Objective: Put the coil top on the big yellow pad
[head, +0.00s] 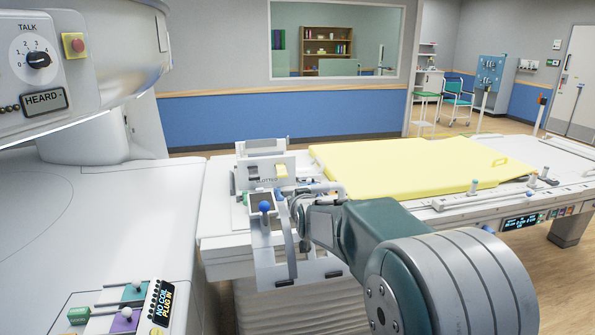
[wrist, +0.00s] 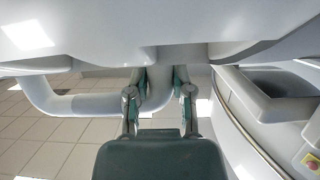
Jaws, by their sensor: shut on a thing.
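The big yellow pad (head: 400,162) lies flat on the patient table in the head view, and its visible top is bare. The white coil top (head: 285,272), a frame with cut-outs, shows at the near end of the table, beside my arm's end. My gripper (wrist: 160,84) is shut on a grey curved bar of the coil top (wrist: 70,103) in the wrist view. White parts of it fill the top of that view. In the head view the fingers are hard to make out. I cannot tell whether the coil top touches the table.
The scanner housing (head: 120,200) is close on the left, with a small coil panel (head: 125,307) in front. Sticks with coloured knobs line the table's right side. Open floor lies beyond.

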